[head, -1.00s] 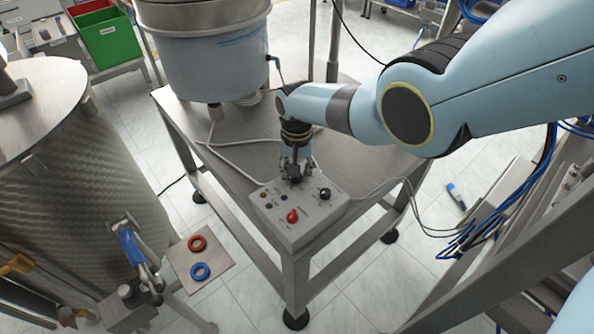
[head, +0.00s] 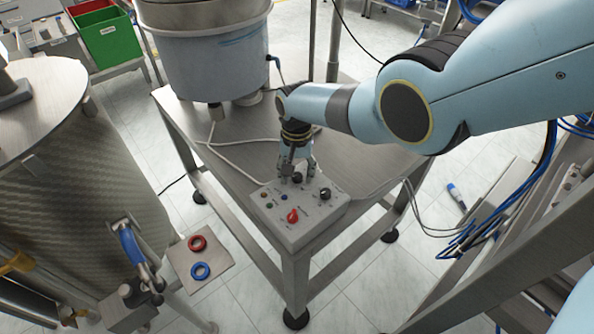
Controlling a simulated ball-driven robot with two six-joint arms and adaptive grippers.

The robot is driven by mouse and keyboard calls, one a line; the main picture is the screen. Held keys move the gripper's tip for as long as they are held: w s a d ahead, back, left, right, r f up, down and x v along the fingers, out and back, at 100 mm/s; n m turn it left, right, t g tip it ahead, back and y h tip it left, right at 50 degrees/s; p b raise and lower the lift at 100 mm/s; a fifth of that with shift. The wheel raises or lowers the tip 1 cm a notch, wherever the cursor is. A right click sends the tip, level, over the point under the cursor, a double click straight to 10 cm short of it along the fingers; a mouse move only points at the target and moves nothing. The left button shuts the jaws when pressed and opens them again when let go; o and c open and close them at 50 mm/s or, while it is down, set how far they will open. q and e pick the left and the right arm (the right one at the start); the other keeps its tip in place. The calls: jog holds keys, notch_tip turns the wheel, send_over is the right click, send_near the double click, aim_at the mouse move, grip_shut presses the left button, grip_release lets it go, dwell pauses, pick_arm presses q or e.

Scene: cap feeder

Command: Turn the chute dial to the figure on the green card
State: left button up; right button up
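The control box (head: 305,226) is a pale grey slanted panel at the front corner of the steel table. It carries a black knob (head: 325,193) at the right, a red knob (head: 293,216) at the front and small coloured buttons at the left. Another dark knob (head: 297,178) shows at the panel's back edge. My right gripper (head: 298,174) points down there, with its fingers on either side of this knob. I cannot tell whether they touch it. The dial figures are too small to read. No green card is recognisable. My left gripper is out of view.
A large bowl feeder (head: 205,60) stands on the table (head: 365,160) behind my arm. A pale cable (head: 240,160) crosses the tabletop. A steel drum (head: 70,190) is at the left, beside a small plate (head: 190,280) with red and blue rings.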

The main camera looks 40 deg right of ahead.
aim_at(297, 175)
jog(key=shift+r, duration=0.1)
jog(key=shift+r, duration=0.55)
notch_tip(297, 175, up, 11)
jog(key=shift+f, duration=0.15)
dwell(0.5)
